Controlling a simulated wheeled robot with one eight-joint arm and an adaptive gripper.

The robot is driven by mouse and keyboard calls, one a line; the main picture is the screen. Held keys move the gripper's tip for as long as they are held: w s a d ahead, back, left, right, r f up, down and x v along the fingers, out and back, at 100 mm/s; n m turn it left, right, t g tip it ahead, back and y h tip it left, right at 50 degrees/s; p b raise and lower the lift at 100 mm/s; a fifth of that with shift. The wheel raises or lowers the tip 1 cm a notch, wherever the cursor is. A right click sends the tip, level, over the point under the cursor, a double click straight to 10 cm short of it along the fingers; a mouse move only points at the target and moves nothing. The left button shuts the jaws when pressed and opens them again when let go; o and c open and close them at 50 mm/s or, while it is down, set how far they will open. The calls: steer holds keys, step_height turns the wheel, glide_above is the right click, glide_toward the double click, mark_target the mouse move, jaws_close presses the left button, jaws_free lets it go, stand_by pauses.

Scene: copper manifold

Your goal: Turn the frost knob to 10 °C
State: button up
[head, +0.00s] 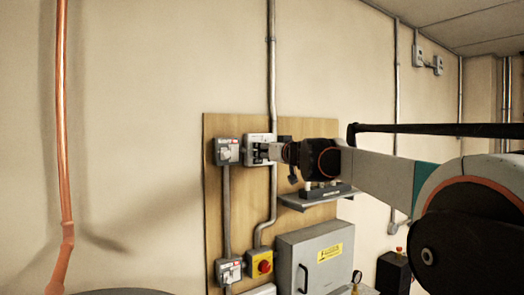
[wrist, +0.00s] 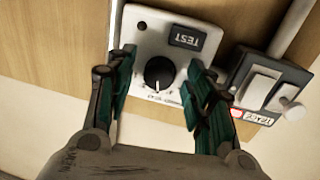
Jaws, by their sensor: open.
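The frost knob is a round black dial (wrist: 159,73) with a pale pointer line, on a white control box (wrist: 180,28) in the wrist view. The box has a dark TEST label and appears upside down there. In the head view the white box (head: 257,139) is on the wooden board, partly hidden by my gripper. My gripper (wrist: 158,90) is open, with its green-padded fingers on either side of the knob. A gap shows between each finger and the knob. The scale marks around the knob are too small to read. In the head view my gripper (head: 266,151) reaches the box from the right.
A grey switch box (wrist: 268,88) with white rockers is close beside the right finger in the wrist view.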

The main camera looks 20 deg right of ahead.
steer(key=shift+s+r, duration=0.15)
steer(key=shift+s, duration=0.1)
steer(key=shift+w, duration=0.1)
steer(key=c, duration=1.1)
steer(key=shift+m, duration=0.4)
steer(key=shift+d+r+m+g+y, duration=0.1)
steer(key=shift+m+g+y, duration=0.35)
steer(key=shift+m, duration=2.75)
steer(key=shift+d+r+m+g+y, duration=0.1)
steer(key=shift+m+g+y, duration=0.3)
steer(key=shift+m, duration=2.8)
